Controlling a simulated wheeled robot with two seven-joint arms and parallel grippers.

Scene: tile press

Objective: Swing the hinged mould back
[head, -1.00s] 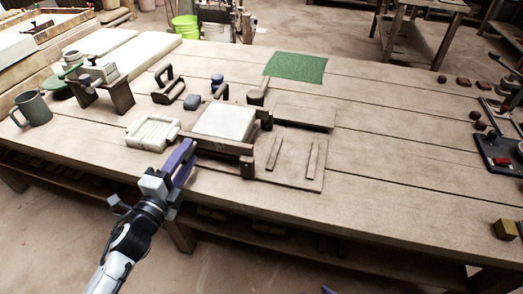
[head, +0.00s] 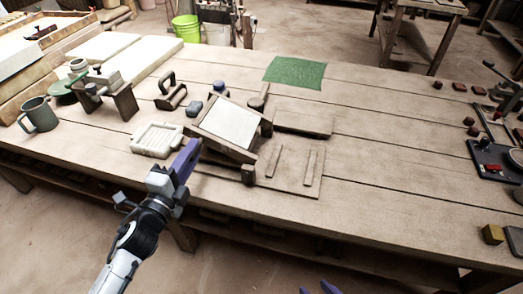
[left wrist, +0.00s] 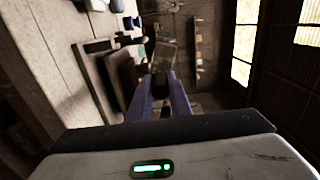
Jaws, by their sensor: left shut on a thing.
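The hinged mould (head: 229,124) is a dark wooden frame around a pale square face, at the middle of the bench. It is tilted, with its near left side raised off the press base (head: 296,181). My left gripper (head: 193,148) is shut on the mould at its near left corner. In the left wrist view, my left gripper (left wrist: 160,88) has its purple fingers on a dark part; the exact grip is hard to make out. My right gripper (head: 318,289) shows only two purple fingertips, spread apart, at the bottom edge.
A pale ribbed tray (head: 157,139) lies just left of the mould. A dark handled tool (head: 171,93), blue pieces and a mug (head: 38,114) stand further left. A green mat (head: 295,72) lies behind.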

